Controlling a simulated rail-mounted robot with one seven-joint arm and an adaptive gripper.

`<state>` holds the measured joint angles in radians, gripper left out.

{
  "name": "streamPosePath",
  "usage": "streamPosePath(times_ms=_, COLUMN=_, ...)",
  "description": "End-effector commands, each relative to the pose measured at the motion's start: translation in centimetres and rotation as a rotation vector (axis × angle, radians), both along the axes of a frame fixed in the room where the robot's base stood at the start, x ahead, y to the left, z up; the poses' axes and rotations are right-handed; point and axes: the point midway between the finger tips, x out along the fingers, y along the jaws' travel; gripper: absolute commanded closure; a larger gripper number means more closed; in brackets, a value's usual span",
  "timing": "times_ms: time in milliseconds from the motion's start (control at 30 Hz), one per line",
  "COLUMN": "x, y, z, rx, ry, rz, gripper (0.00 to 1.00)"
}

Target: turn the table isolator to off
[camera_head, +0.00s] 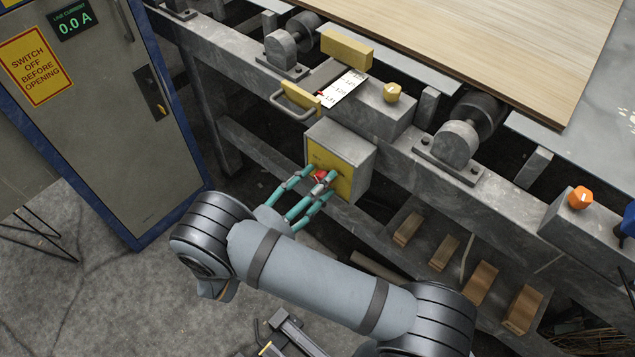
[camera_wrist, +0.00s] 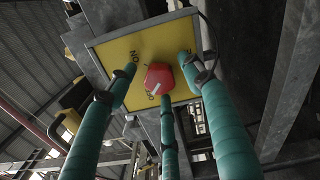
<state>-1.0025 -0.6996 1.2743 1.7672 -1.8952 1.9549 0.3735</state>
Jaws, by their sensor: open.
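The table isolator is a grey box (camera_head: 343,140) with a yellow front plate (camera_head: 345,184), mounted on the table frame. A red knob (camera_head: 318,176) sits on that plate. In the wrist view the red knob (camera_wrist: 158,75) has a white mark pointing to the lower left, towards lettering partly hidden by knob and finger. Other lettering, seen inverted, stands at the upper left of the knob. My gripper (camera_head: 322,181) has teal fingers, open and spread around the knob. In the wrist view its fingertips (camera_wrist: 160,78) surround the knob; contact cannot be told.
A bent metal handle (camera_head: 292,106) projects above the box. A grey cabinet (camera_head: 110,110) stands at left. Wooden blocks (camera_head: 443,252) lie on the lower rail.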

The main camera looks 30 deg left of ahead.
Motion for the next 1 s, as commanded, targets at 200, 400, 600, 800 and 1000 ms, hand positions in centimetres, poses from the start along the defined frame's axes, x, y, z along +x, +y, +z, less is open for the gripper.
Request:
streamPosePath(times_ms=200, x=-1.5, y=0.4, z=0.0, rx=0.001, ry=0.0, rz=0.004, gripper=0.49)
streamPosePath(times_ms=400, x=-5.5, y=1.1, z=0.0, rx=0.002, ry=0.0, rz=0.005, gripper=0.49)
streamPosePath(times_ms=600, x=-9.4, y=1.8, z=0.0, rx=0.002, ry=0.001, rz=0.004, gripper=0.49)
streamPosePath(times_ms=800, x=-11.5, y=2.1, z=0.0, rx=0.0, ry=0.0, rz=0.0, gripper=0.49)
streamPosePath(times_ms=1000, x=-11.8, y=2.2, z=0.0, rx=0.0, ry=0.0, rz=-0.001, gripper=0.49)
